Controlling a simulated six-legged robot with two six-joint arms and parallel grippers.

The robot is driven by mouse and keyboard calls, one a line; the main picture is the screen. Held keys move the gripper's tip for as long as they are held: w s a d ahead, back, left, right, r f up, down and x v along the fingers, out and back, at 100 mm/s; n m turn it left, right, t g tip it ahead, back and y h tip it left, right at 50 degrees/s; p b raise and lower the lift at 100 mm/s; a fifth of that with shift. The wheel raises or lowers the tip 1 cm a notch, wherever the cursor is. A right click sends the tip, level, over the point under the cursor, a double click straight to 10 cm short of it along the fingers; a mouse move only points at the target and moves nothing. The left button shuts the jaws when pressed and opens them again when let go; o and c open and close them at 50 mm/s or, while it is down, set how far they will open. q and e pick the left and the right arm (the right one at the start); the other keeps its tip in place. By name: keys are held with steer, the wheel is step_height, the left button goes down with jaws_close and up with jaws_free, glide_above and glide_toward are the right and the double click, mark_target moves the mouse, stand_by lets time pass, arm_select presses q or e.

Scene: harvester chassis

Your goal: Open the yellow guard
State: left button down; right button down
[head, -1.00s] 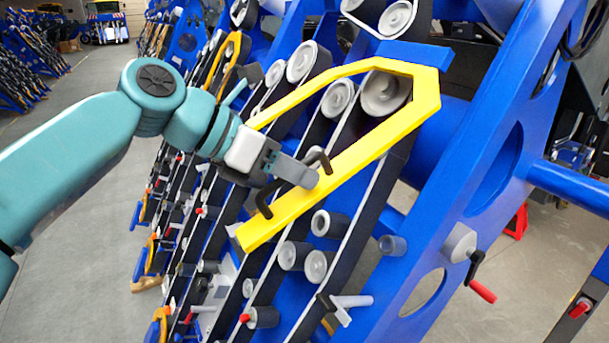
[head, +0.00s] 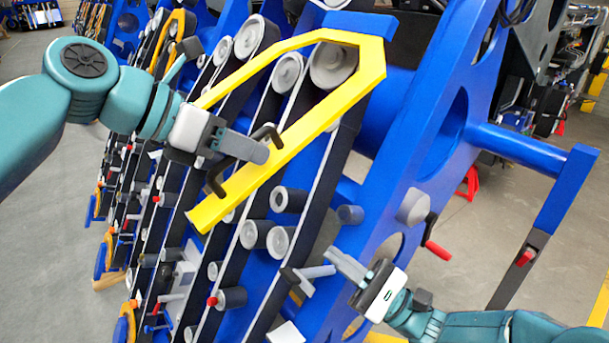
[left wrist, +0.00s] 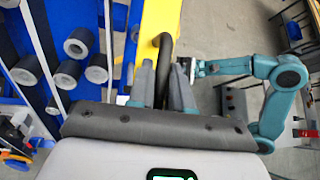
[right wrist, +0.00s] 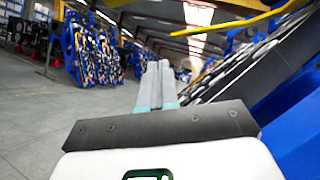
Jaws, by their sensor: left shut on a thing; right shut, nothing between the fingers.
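The yellow guard (head: 320,110) is an angular frame in front of the belts and grey pulleys of the blue chassis. It has a dark bent handle (head: 217,180) on its lower bar. My left gripper (head: 262,152) is shut on the handle; in the left wrist view the handle (left wrist: 163,48) rises between the fingers against the yellow bar. My right gripper (head: 335,258) is shut and empty, low at the right, apart from the guard and near a grey T-shaped lever (head: 310,275). In the right wrist view its fingers (right wrist: 160,78) are together.
A red-handled crank (head: 437,250) sticks out from the blue side plate above my right gripper. A blue bar (head: 515,150) and a post with a red switch (head: 525,258) stand at the right. Several pulleys (head: 280,240) lie below the guard. Open floor shows at the left.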

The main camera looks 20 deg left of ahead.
arm_select(q)
steer(key=shift+r, duration=0.15)
arm_select(e)
steer(key=a+r+y, duration=0.1)
steer(key=a+r, duration=0.2)
steer(key=r, duration=0.4)
steer(key=w+a+r+t+y, duration=0.1)
steer(key=a+r, duration=0.3)
steer(key=r, duration=0.3)
steer(key=shift+w+r+t, duration=0.15)
steer(key=shift+r+t, duration=0.15)
steer(key=shift+r, duration=0.05)
